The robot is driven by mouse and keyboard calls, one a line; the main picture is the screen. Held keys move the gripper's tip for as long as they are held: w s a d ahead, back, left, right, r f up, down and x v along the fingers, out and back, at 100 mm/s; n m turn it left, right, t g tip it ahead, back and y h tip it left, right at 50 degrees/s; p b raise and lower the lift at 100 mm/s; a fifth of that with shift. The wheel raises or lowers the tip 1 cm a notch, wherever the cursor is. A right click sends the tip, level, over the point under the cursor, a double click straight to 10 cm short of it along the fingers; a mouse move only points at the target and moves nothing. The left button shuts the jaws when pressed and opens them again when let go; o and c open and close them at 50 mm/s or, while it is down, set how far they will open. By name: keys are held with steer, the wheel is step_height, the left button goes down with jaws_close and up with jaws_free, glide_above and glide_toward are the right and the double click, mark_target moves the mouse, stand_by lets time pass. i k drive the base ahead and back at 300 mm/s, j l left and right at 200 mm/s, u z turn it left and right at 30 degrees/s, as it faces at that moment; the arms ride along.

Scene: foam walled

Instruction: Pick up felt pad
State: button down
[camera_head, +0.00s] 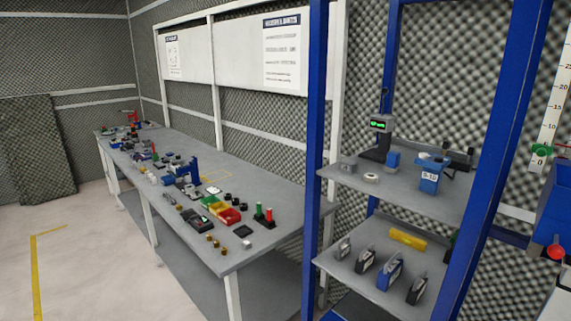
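No object is clearly recognisable as the felt pad from this distance. A flat dark piece (268,224) lies beneath or around a red and a green upright cylinder on the same bench. My gripper does not show in this view.
Bench items include red, yellow and green bins (222,211), a blue tool (186,174) and many small parts. A blue-framed shelf rack (315,130) stands right of the bench, its shelves loaded. Pale floor (85,265) is clear at left, marked by a yellow line (36,275).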

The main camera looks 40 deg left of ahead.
mark_target(394, 158)
steer(key=u, duration=0.9)
steer(key=z, duration=1.4)
steer(key=j+u, duration=0.1)
steer(key=u, duration=1.3)
